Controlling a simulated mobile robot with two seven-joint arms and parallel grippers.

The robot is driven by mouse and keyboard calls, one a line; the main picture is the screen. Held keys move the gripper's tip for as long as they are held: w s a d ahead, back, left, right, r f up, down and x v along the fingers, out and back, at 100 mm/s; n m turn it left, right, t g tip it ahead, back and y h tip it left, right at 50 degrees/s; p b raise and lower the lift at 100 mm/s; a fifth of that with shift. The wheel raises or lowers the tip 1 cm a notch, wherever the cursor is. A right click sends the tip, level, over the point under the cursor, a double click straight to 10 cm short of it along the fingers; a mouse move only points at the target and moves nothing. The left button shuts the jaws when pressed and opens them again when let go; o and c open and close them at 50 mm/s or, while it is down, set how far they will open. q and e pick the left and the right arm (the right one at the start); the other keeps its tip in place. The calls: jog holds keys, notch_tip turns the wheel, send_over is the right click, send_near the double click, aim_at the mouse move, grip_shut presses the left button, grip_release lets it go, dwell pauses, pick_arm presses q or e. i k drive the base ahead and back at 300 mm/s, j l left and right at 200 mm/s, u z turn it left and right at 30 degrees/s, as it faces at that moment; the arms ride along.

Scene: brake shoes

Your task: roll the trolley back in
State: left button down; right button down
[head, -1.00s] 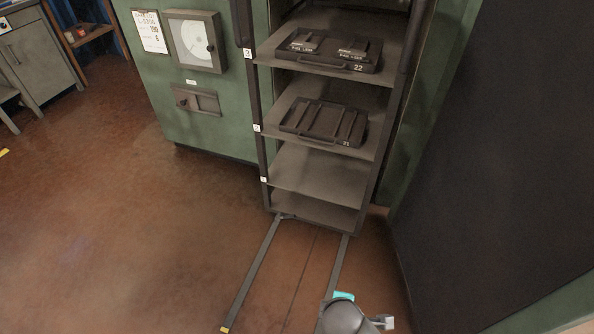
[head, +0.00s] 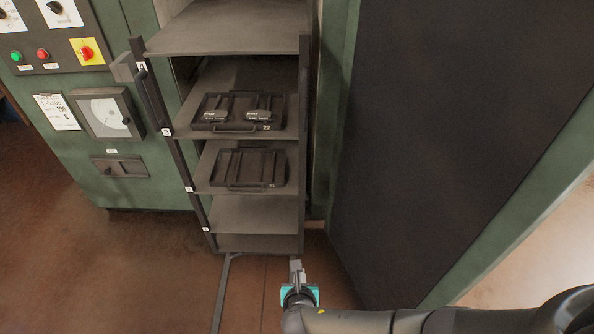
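The trolley is a dark rack with several shelves (head: 255,212), standing in the opening of the green oven (head: 150,190). Its front sticks out a little past the oven face. A dark vertical handle (head: 153,97) is on its left front post. Two dark trays lie on it: tray 22 (head: 238,127) with two parts on the upper shelf, and another tray (head: 248,182) on the shelf below. My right gripper (head: 296,266) is low in front of the trolley's bottom right corner; contact and finger opening are unclear. My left gripper is out of view.
Floor rails (head: 221,290) run out from the trolley's foot. A large dark door panel (head: 430,130) with a green edge stands open on the right. Control buttons (head: 45,54) and a chart recorder (head: 105,115) are on the left panel. The left floor is clear.

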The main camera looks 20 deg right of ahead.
aim_at(248, 45)
jog(key=i+l, duration=0.2)
jog(key=i, duration=0.2)
jog(key=i+l, duration=0.25)
jog(key=i, duration=0.15)
jog(key=i+l, duration=0.6)
